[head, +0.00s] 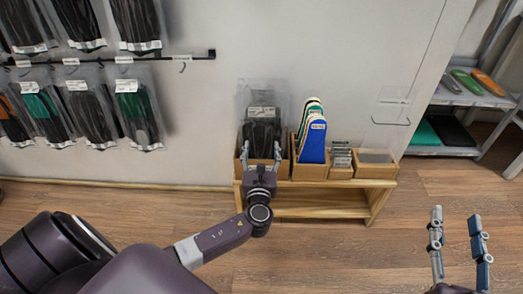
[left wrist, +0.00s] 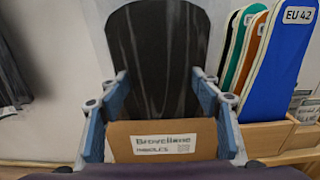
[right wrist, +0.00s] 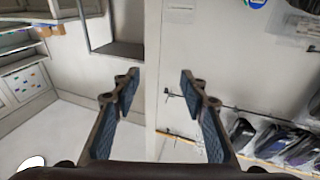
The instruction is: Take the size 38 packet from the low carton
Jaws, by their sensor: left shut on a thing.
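A clear packet with black insoles (head: 262,101) and a white label stands upright in the left brown carton (head: 239,171) on the low wooden bench. Its size print is too small to read. My left gripper (head: 261,152) is shut on this packet, one finger at each side. In the left wrist view the dark insole (left wrist: 157,60) rises between the fingers, above brown cardboard (left wrist: 125,152) with a "Brovelione insoles" label. My right gripper (head: 455,214) is open and empty at the lower right, away from the bench; the right wrist view shows nothing between its fingers (right wrist: 160,82).
Beside the carton stands another carton of coloured insoles (head: 312,140), the blue front one marked EU 42. Smaller boxes (head: 341,172) follow to the right on the wooden bench (head: 300,212). Packets (head: 139,115) hang on wall rails at left. The floor at right is clear.

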